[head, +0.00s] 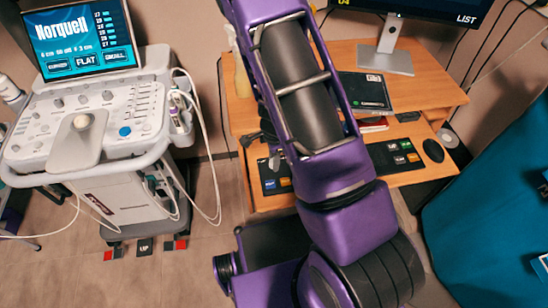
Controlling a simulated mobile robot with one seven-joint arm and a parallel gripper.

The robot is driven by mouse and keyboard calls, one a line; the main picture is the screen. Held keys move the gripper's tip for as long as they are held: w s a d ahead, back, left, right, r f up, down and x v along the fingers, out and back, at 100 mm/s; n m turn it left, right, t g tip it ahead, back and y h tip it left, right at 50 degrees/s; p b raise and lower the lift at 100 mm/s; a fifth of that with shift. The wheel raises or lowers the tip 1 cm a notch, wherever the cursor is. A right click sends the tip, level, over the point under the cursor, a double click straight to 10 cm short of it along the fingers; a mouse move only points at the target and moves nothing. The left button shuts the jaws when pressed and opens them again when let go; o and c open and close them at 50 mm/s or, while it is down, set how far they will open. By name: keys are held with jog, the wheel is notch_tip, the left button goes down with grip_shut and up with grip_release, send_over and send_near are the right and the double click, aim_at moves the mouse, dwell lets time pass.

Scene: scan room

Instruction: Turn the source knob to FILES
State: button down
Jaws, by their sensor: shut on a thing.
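I cannot pick out the source knob or any FILES mark; my purple arm covers the middle of the desk (345,52). A black panel with coloured keys (272,176) lies on the lower shelf left of the arm. Another keyed panel (397,155) lies right of it. The monitor (430,8) above reads LIST at its lower right.
A black box (364,92) lies on the desk beside the monitor stand (386,58). A mouse (433,151) sits at the shelf's right. An ultrasound cart (90,130) with hanging cables stands at left. A blue-draped surface (495,215) is at right. Floor shows between cart and desk.

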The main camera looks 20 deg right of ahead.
dwell(0.4)
jog(key=c, duration=0.5)
grip_release()
jog(key=shift+r, duration=0.1)
notch_tip(320, 180, up, 17)
jog(key=p, duration=0.1)
jog(key=shift+s+r+p, duration=0.15)
jog(key=shift+s+p, duration=0.2)
jog(key=shift+s, duration=0.05)
